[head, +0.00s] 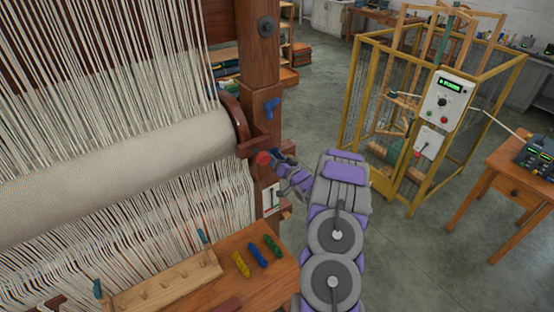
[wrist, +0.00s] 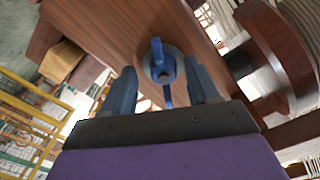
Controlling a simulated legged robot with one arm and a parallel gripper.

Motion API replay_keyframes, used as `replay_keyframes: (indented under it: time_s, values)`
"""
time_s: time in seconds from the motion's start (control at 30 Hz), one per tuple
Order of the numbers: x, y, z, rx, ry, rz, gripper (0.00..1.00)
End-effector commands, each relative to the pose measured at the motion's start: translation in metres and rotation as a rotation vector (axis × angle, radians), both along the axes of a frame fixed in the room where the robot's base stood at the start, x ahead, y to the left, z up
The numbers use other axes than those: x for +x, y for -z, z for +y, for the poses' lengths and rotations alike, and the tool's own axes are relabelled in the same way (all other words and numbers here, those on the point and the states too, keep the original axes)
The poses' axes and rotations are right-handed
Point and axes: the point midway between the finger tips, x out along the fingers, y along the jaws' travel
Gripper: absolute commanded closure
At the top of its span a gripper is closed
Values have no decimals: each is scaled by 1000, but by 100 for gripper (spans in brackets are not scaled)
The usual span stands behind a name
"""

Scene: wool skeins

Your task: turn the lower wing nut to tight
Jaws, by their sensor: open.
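In the wrist view a blue wing nut (wrist: 158,53) sits on the side of a brown wooden post (wrist: 115,27). Its wings run roughly up and down the picture. My gripper (wrist: 160,66) is open, with one dark finger on each side of the nut and gaps visible. A blue wing nut (head: 271,107) shows higher on that post, above my gripper.
A dark wooden curved part (wrist: 282,50) stands close right of my fingers in the wrist view. The cloth roll (head: 120,182) lies left of the post. A bench with coloured skeins (head: 257,255) is below. Floor (head: 420,250) is open to the right, before a yellow frame (head: 352,110).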

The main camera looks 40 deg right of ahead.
Motion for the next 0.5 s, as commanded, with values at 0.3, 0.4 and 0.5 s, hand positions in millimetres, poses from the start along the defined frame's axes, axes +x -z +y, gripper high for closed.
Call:
replay_keyframes:
  time_s: [0.3, 0.4, 0.5]
  values:
    - [-28, 1, 1, 1, 2, 2, 40]
    - [-51, 1, 2, 3, 5, 1, 40]
    - [-72, 1, 3, 2, 5, -1, 40]
